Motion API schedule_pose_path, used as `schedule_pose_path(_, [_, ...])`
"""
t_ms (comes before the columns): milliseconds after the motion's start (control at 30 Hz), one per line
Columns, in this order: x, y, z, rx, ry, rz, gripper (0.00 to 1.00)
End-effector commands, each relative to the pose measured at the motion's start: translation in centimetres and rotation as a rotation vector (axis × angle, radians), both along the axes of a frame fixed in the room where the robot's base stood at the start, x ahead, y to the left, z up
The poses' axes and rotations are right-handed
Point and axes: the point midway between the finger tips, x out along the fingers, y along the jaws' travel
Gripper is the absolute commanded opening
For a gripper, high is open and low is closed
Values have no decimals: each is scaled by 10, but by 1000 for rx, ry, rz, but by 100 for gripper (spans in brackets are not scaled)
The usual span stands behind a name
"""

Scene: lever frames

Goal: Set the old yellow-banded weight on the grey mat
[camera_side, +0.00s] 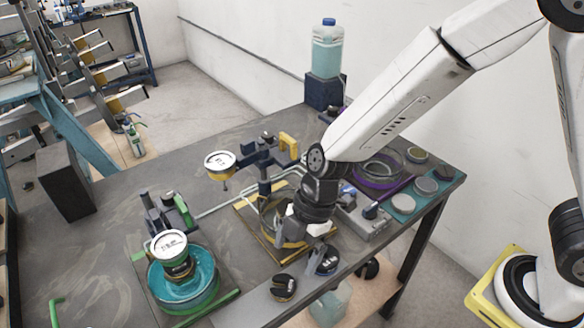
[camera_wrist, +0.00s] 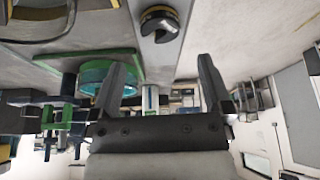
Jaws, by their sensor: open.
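The yellow-banded weight (camera_side: 283,287) is dark, with worn pale marks on top. It sits on the light grey strip at the table's front edge. A dark weight with a yellow band (camera_wrist: 160,22) also shows at the top of the wrist view, on a grey strip (camera_wrist: 163,58); it looks like the same one. The grey mat appears to be this strip (camera_side: 232,313), though I cannot be sure. My gripper (camera_side: 318,238) is to the right of the weight in the side view. In the wrist view its open fingers (camera_wrist: 166,72) hold nothing.
A second dark weight (camera_side: 326,262) is close by my gripper. A green stand with a teal dish (camera_side: 184,290) is at left, and a yellow stand (camera_side: 248,215) is behind. A purple-rimmed dish (camera_side: 378,168) and a teal tray (camera_side: 425,190) are at right.

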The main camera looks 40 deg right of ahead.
Motion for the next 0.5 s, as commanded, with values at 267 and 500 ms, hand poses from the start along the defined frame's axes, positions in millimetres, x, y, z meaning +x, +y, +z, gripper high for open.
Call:
schedule_pose_path(267, [2, -13, 32, 2, -3, -2, 100])
schedule_pose_path(500, [2, -18, 44, 0, -1, 0, 100])
